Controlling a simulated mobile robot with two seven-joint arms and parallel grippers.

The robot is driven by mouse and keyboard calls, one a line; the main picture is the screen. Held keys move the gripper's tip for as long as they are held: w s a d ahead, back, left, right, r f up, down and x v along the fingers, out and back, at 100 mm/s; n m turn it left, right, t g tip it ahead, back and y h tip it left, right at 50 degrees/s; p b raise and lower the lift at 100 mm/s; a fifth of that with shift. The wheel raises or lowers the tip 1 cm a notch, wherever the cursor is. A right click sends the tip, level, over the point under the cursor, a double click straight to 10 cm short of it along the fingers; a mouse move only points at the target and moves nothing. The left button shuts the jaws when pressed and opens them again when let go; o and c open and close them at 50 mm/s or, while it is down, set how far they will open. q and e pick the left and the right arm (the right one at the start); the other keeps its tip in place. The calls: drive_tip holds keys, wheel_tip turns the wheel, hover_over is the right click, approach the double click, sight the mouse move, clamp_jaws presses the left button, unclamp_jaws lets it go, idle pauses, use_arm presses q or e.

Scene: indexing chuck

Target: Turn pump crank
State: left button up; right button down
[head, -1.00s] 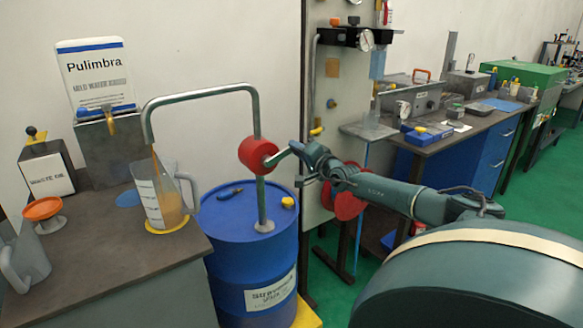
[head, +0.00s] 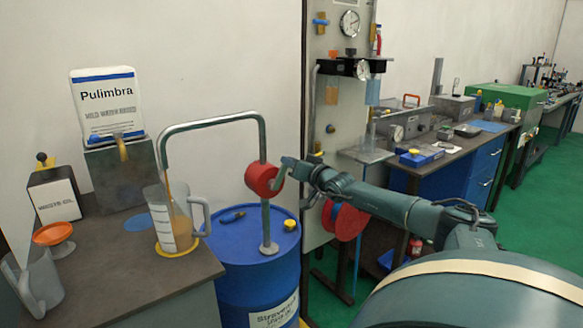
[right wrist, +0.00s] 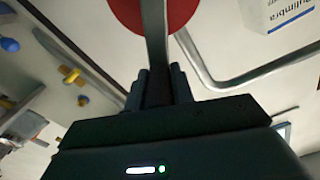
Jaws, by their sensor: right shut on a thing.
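The rotary pump has a red round body (head: 262,180) on a grey upright pipe above a blue drum (head: 235,262). Its bent spout pipe (head: 210,122) reaches left over a clear jug (head: 172,222), and amber liquid runs down into the jug. My right gripper (head: 303,172) is at the right of the pump body, shut on the pump crank (head: 281,172). In the right wrist view the crank (right wrist: 155,45) runs up from between the jaws (right wrist: 158,88) to the red body. The crank's gripped end is hidden by the jaws. My left gripper is not in view.
A second clear jug (head: 40,280) and an orange dish (head: 54,233) are on the bench (head: 100,285) at left. A white Pulimbra container (head: 107,103) stands behind. A gauge panel (head: 325,130) rises close behind my right gripper.

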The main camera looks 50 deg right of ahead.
drive_tip(key=shift+a+f, duration=0.15)
drive_tip(key=shift+f, duration=0.05)
idle(0.3)
drive_tip(key=c, duration=1.5)
unclamp_jaws()
drive_tip(key=o, duration=0.3)
drive_tip(key=shift+r, duration=0.15)
drive_tip(key=shift+s, duration=0.1)
